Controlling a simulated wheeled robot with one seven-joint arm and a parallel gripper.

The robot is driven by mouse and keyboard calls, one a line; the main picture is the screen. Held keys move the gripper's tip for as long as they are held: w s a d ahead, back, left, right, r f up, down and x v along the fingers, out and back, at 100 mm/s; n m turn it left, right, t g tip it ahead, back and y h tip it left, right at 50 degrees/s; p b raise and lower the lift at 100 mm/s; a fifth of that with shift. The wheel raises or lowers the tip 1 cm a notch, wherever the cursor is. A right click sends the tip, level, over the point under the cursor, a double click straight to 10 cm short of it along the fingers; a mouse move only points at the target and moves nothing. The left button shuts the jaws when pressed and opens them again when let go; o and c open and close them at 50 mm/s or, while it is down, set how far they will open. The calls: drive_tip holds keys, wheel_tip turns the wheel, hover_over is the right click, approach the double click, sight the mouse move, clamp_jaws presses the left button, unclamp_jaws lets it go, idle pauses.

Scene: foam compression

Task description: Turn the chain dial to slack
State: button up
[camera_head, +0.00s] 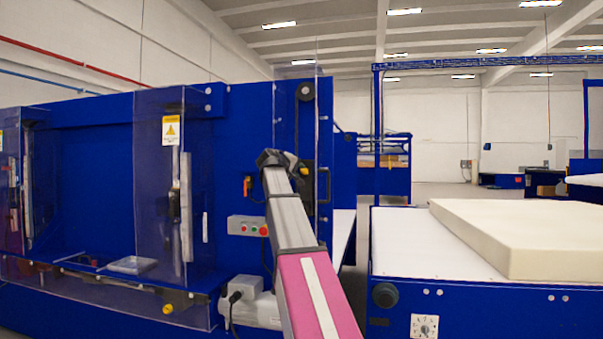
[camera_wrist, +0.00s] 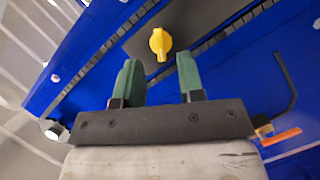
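A yellow dial (camera_wrist: 159,42) sits on a dark plate (camera_wrist: 140,50) beside a chain on the blue machine in the wrist view. Its pointer end faces my gripper. My gripper (camera_wrist: 159,74) has two green fingers spread apart with nothing between them. The dial lies just beyond the gap between the fingertips, and I see no contact. In the head view my arm reaches to the blue machine (camera_head: 100,115), and my gripper (camera_head: 274,158) is near its right end.
A black hooked handle (camera_wrist: 288,85) is right of the fingers in the wrist view. A foam block (camera_head: 530,230) lies on the white-topped table (camera_head: 410,245) at right.

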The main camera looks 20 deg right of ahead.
drive_tip(key=v, duration=0.6)
drive_tip(key=shift+s+a, duration=0.3)
